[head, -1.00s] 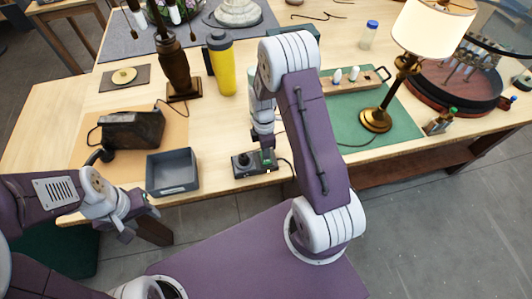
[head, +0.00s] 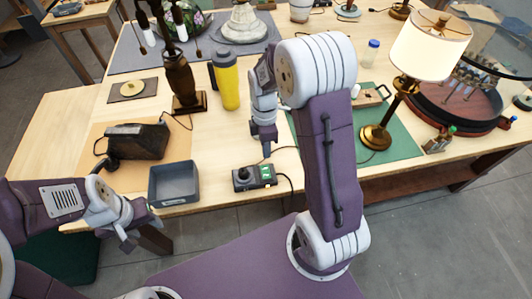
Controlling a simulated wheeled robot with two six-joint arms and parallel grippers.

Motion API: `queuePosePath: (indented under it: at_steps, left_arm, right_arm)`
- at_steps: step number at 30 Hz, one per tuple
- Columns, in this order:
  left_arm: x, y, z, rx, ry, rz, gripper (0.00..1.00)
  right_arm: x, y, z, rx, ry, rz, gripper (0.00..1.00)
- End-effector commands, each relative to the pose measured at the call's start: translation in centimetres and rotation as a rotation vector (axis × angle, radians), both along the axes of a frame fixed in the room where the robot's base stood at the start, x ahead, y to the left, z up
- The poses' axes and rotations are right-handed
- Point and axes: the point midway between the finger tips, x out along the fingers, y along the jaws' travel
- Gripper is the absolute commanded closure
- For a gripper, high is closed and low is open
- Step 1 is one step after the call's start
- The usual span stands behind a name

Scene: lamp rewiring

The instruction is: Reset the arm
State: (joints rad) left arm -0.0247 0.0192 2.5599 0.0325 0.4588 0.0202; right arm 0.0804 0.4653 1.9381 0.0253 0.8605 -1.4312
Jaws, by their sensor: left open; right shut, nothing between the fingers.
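My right arm reaches up from the base and over the table. Its gripper (head: 267,152) hangs pointing down, shut and empty, just behind and above a small dark control box (head: 254,177) with a black knob and a green-lit part. There is a gap between the fingertips and the box in the picture. My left gripper (head: 138,229) is open and empty, low in front of the table's front edge, at the left. My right arm hides part of the green mat and the wooden block.
An empty grey tray (head: 174,183) stands left of the control box. A dark box-shaped item (head: 138,141) lies on an orange mat. A yellow bottle (head: 227,84) and dark lamp base (head: 181,85) stand behind. A brass lamp (head: 376,136) stands on the green mat (head: 404,147), right.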

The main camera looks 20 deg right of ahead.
Motion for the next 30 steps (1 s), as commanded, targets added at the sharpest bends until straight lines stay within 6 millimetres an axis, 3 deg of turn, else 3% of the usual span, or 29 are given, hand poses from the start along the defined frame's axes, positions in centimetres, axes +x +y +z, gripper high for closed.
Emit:
queuePosePath:
  at_steps: [14,17,20,24,30]
  left_arm:
    - [0.0,0.0,0.0,0.000,0.000,0.000,0.53]
    - [0.0,0.0,-0.8,0.000,0.000,0.000,0.53]
    - [0.0,0.0,-2.2,0.000,0.000,0.000,0.53]
    - [0.0,0.0,-3.5,0.000,0.000,0.000,0.53]
    - [0.0,0.0,-3.5,0.000,0.000,0.000,0.53]
  right_arm:
    - [0.0,0.0,0.0,0.000,-0.001,0.000,1.00]
    - [0.5,0.5,0.4,-0.003,-0.036,0.015,1.00]
    - [-1.3,1.6,1.0,-0.005,-0.070,0.040,1.00]
    - [-6.2,2.9,0.1,-0.027,-0.127,-0.315,1.00]
    - [-10.1,3.1,-1.8,-0.038,-0.146,-0.973,1.00]
